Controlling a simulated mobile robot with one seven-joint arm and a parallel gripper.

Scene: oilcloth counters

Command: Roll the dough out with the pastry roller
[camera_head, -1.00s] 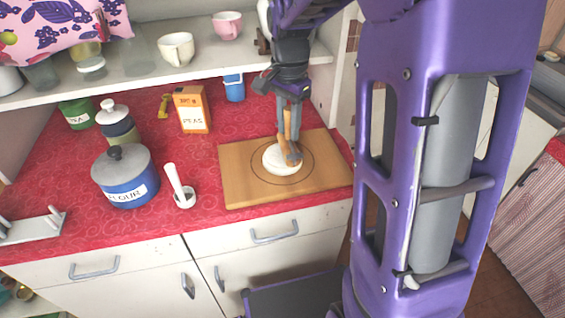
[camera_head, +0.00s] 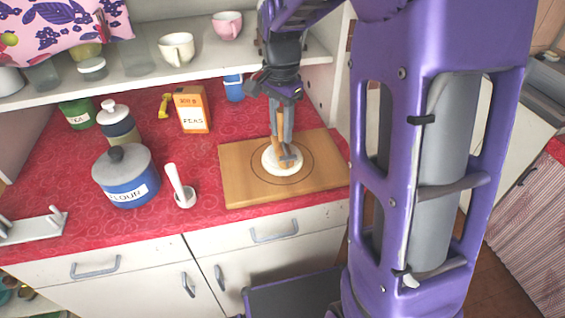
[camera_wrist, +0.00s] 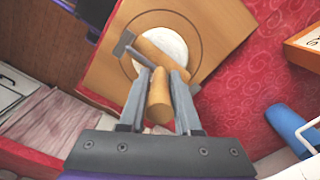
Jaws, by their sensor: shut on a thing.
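The pastry roller (camera_wrist: 158,98) has a wooden handle, a grey metal bracket and a wooden roller head. My gripper (camera_wrist: 160,80) is shut on its handle. In the head view my gripper (camera_head: 284,118) points down over the board and holds the roller (camera_head: 280,124) nearly upright, its head at the dough. The dough (camera_head: 270,163) is a pale round disc inside the circle marked on the wooden board (camera_head: 238,185). The dough also shows in the wrist view (camera_wrist: 172,42), partly hidden by the roller head. I cannot tell how firmly the head presses on it.
A white mortar with pestle (camera_head: 184,195) and a blue flour pot (camera_head: 128,188) stand left of the board. The shelf (camera_head: 130,72) with cups overhangs the back.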

